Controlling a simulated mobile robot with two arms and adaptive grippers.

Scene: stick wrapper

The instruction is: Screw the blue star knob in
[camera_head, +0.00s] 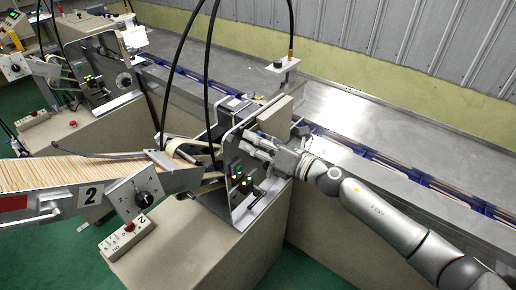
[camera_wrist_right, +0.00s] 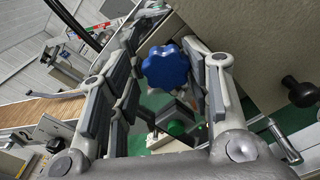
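The blue star knob (camera_wrist_right: 166,67) shows in the right wrist view, between the fingertips of my right gripper (camera_wrist_right: 163,75). The fingers stand wide apart on either side of it; whether either pad touches it is hard to tell. In the head view, my right gripper (camera_head: 262,143) reaches in from the right to the upright metal plate (camera_head: 240,148) of the wrapper machine. The knob is not distinguishable there, behind or among the fingers. My left gripper is in neither view.
Green and lit buttons (camera_head: 240,177) sit on the plate just below the gripper. A feed tray of sticks (camera_head: 70,172) marked 2 and a black dial (camera_head: 144,199) lie to the left. Black cables hang above. A metal conveyor table (camera_head: 370,110) runs behind.

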